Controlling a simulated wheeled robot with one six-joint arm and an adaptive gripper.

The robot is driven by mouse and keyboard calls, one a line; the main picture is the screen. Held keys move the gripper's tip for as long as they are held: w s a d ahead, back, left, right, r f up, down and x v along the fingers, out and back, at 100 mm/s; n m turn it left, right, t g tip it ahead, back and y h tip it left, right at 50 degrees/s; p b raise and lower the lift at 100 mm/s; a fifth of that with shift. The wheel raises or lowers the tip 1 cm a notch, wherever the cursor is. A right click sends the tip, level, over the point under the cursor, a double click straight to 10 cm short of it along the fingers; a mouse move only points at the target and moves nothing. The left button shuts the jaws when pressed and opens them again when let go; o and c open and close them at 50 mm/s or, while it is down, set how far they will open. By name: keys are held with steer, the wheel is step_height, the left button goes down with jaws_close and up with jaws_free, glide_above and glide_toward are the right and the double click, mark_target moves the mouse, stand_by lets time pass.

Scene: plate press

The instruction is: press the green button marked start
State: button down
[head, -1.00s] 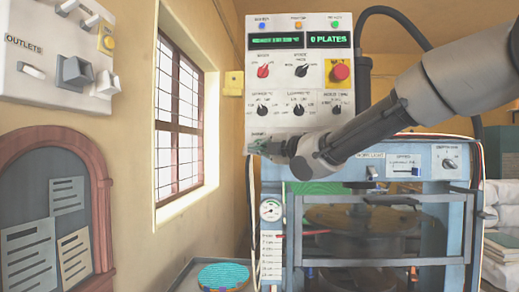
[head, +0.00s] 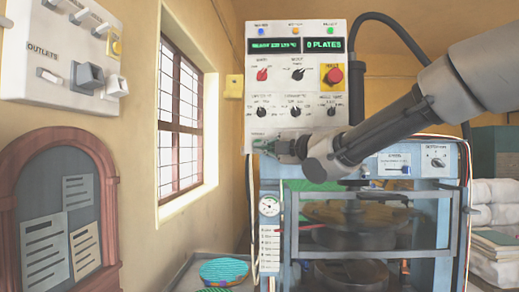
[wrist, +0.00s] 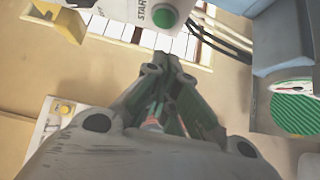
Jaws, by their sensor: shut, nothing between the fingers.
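The green start button (wrist: 163,16) shows at the top of the wrist view, on a white panel with the word START beside it. In the head view I cannot make it out; my gripper covers the lower left of the control panel (head: 284,88). My gripper (head: 262,147) is in front of that lower edge. In the wrist view my gripper (wrist: 160,66) is shut and empty, its fingers pointing up the picture towards the button. The tips appear below the button and apart from it, though the exact gap is hard to tell.
The panel carries a red stop button (head: 334,75) on yellow and several knobs. The blue press frame (head: 455,215) stands below my arm. An outlet box (head: 62,52) and a notice board (head: 60,200) are on the left wall. A patterned plate (head: 224,271) lies at lower left.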

steer(key=v, duration=0.6)
steer(key=shift+s+d, duration=0.2)
stand_by(0.5)
steer(key=d+f+m+h, duration=0.1)
steer(key=f+m, duration=0.1)
steer(key=f, duration=0.1)
steer(key=d+f+m+g+h, duration=0.1)
steer(key=d+f+m+h, duration=0.1)
steer(key=f, duration=0.1)
steer(key=w+d+f+m+h, duration=0.1)
steer(key=f+m, duration=0.2)
steer(key=f, duration=0.1)
steer(key=shift+d+h, duration=0.4)
steer(key=s+d+f+m+g+h, duration=0.3)
steer(key=s+d+f+m, duration=0.35)
steer(key=d, duration=0.35)
steer(key=s+d+f+m+g+h, duration=0.35)
steer(key=s+d+f+m, duration=0.3)
steer(key=d, duration=0.35)
steer(key=s+d+f+m, duration=0.1)
steer(key=s+d+m, duration=0.2)
steer(key=s+d, duration=0.2)
steer(key=s+d+f+m+h, duration=0.1)
steer(key=s+d+m, duration=0.3)
steer(key=s, duration=0.6)
steer(key=shift+d+f+g, duration=0.45)
steer(key=shift+d+f, duration=0.05)
steer(key=shift+d, duration=0.35)
steer(key=shift+s+h, duration=0.15)
steer(key=shift+h, duration=0.1)
